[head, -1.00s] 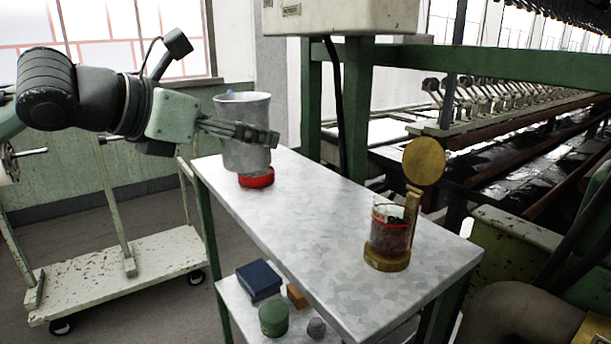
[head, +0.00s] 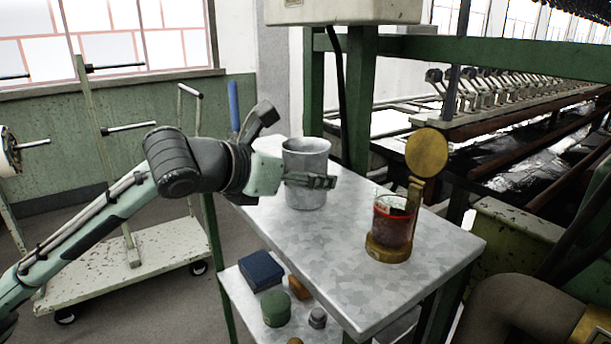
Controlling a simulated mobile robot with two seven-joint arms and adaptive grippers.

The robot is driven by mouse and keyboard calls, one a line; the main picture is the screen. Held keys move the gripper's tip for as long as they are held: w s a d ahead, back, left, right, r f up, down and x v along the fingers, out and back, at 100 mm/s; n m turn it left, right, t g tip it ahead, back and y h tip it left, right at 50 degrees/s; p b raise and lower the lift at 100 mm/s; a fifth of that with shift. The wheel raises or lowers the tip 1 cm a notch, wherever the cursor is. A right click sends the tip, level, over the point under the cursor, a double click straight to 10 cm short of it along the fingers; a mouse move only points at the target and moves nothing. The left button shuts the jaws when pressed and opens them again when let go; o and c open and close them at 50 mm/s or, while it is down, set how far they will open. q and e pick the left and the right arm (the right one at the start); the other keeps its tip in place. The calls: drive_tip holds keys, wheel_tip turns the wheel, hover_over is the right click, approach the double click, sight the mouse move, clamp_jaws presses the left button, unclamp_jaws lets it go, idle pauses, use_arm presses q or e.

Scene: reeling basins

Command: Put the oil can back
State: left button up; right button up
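A grey metal can (head: 306,160) with an open top is upright over the far part of the metal table (head: 350,290); its base appears at or very near the tabletop. My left gripper (head: 312,181) reaches in from the left. One finger lies across the can's front, against its side; the other finger is hidden behind it. A blue upright rod (head: 234,105) shows behind my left wrist; its lower end is hidden.
A glass jar with dark red contents (head: 392,225) stands in a brass holder with a round disc (head: 427,153) near the table's right end. A lower shelf holds a blue box (head: 261,270) and a green canister (head: 275,308). The tabletop between can and jar is clear.

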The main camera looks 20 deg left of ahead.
use_arm(q)
drive_tip(key=o, duration=1.4)
drive_tip(key=shift+s+a+r, duration=0.1)
drive_tip(key=shift+s+r, duration=0.05)
drive_tip(key=shift+s, duration=0.05)
drive_tip(key=v, duration=0.3)
drive_tip(key=b+v, duration=0.1)
drive_tip(key=v, duration=0.1)
drive_tip(key=shift+s+a, duration=0.2)
drive_tip(key=shift+s, duration=0.2)
drive_tip(key=b+v, duration=0.2)
drive_tip(key=b, duration=0.2)
drive_tip(key=shift+s+a, duration=0.1)
drive_tip(key=shift+s, duration=0.1)
use_arm(e)
drive_tip(key=w+d+v, duration=0.1)
drive_tip(key=v, duration=0.8)
use_arm(q)
drive_tip(key=b+v, duration=0.2)
drive_tip(key=v, duration=0.1)
drive_tip(key=shift+s+r, duration=0.1)
drive_tip(key=shift+r, duration=0.15)
use_arm(e)
drive_tip(key=w+a+r+t, duration=0.3)
drive_tip(key=w+r+t, duration=0.1)
drive_tip(key=r, duration=0.2)
drive_tip(key=shift+w+a+n, duration=0.3)
drive_tip(key=shift+w+a, duration=0.05)
drive_tip(key=shift+w, duration=0.05)
